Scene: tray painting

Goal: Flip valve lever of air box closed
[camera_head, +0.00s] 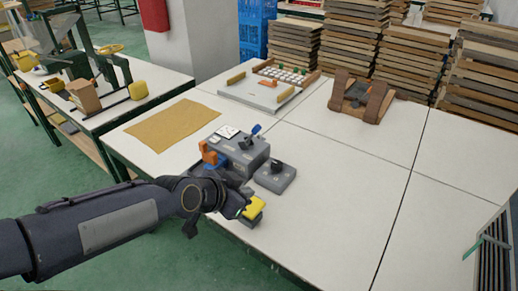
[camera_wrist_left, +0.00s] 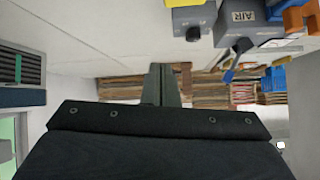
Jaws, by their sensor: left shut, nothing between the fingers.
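The grey air box (camera_head: 240,158) stands on the white table, with a blue valve lever (camera_head: 256,130) at its back right, sticking up and outward. In the left wrist view, turned over, the box (camera_wrist_left: 248,18) shows an AIR label and the blue lever (camera_wrist_left: 234,62) hangs from it. My left gripper (camera_head: 236,203) is in front of the box, apart from the lever. In the wrist view its fingers (camera_wrist_left: 161,84) are together and empty. The lever's exact setting is hard to tell. My right gripper is not in view.
A small grey box with a black knob (camera_head: 275,175) stands right of the air box. A yellow-topped block (camera_head: 253,207) is beside my gripper. An orange part (camera_head: 208,152) is at the air box's left.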

